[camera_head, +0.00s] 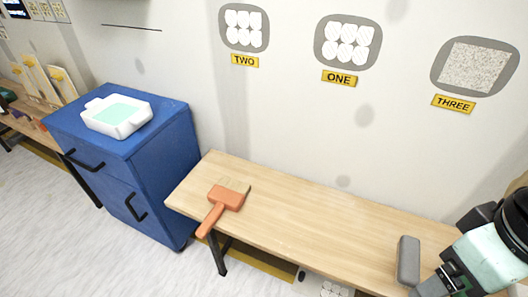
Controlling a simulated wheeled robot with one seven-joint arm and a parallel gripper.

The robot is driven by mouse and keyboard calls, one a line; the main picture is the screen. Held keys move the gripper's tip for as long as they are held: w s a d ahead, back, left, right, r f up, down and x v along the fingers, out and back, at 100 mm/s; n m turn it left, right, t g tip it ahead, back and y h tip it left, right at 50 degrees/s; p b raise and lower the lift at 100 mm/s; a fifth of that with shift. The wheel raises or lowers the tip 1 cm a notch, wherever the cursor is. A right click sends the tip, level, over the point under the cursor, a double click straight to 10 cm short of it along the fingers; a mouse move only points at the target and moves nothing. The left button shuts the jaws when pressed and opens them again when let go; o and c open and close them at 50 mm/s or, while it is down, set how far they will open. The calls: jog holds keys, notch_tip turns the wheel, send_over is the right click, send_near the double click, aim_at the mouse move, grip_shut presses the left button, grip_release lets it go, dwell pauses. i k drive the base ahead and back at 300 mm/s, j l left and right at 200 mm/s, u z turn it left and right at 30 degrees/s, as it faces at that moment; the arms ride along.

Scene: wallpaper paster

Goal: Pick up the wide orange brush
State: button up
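The wide orange brush (225,199) lies flat on the left part of the wooden bench (310,220). My arm comes in at the lower right, well away from the brush.
A grey block-like object (408,261) lies on the bench's right part, close to my arm. A blue cabinet (150,155) bearing a white tray (118,117) with pale green contents stands left of the bench. The bench between brush and grey object is clear.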

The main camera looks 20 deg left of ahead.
aim_at(229, 194)
jog(key=u, duration=1.4)
